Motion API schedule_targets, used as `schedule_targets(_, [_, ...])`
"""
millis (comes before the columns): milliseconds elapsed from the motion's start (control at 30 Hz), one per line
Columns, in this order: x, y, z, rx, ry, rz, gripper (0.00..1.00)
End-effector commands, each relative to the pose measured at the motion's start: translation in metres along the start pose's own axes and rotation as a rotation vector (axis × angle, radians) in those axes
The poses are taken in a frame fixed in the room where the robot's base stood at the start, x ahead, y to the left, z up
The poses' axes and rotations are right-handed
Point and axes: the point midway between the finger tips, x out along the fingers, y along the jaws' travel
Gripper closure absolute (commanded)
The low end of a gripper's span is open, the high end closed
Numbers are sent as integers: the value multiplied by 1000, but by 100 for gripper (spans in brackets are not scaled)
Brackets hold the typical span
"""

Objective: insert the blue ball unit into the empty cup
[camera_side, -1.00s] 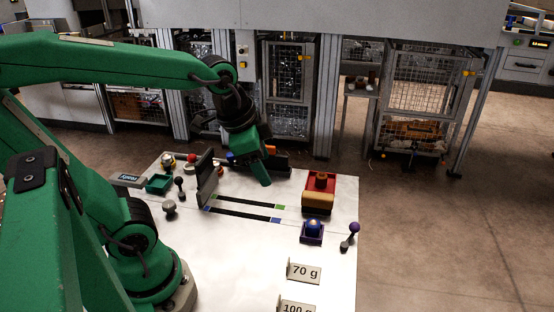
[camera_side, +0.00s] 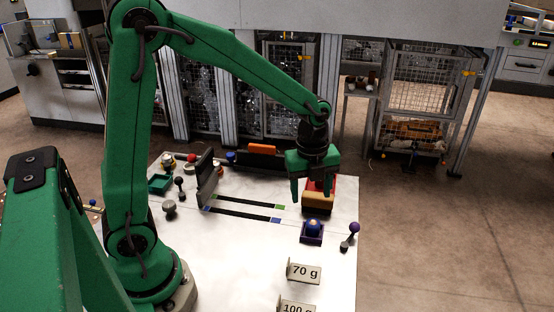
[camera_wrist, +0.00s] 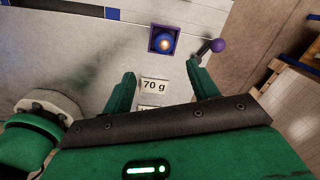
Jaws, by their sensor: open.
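A blue ball (camera_side: 313,226) sits in a square purple holder (camera_side: 311,239) on the right part of the white table. In the wrist view the ball (camera_wrist: 164,43) shows inside the square holder (camera_wrist: 153,34), ahead of the fingers. A small blue rounded thing (camera_side: 231,156) stands at the back beside a dark panel. I cannot tell which thing is the empty cup. My gripper (camera_side: 312,193) points down, open and empty, above the table near the red and tan blocks. Its two spread fingers also show in the wrist view (camera_wrist: 163,73).
A tan block (camera_side: 317,201) is behind the holder. A purple-knobbed lever (camera_side: 354,229) stands right of it. A "70 g" sign (camera_side: 304,272) stands in front. A dark upright panel (camera_side: 207,180) and teal tray (camera_side: 160,184) are at left.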

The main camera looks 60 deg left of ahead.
Motion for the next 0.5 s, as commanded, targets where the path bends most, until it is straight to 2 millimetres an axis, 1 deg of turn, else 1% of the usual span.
schedule_targets(33, [8,-4,0,51,5,14,41])
schedule_targets(100, [15,-7,0,116,10,27,41])
schedule_targets(200, [23,-10,1,180,16,37,41])
schedule_targets(300, [26,-12,1,212,19,43,41])
schedule_targets(500, [28,-12,1,219,20,44,41])
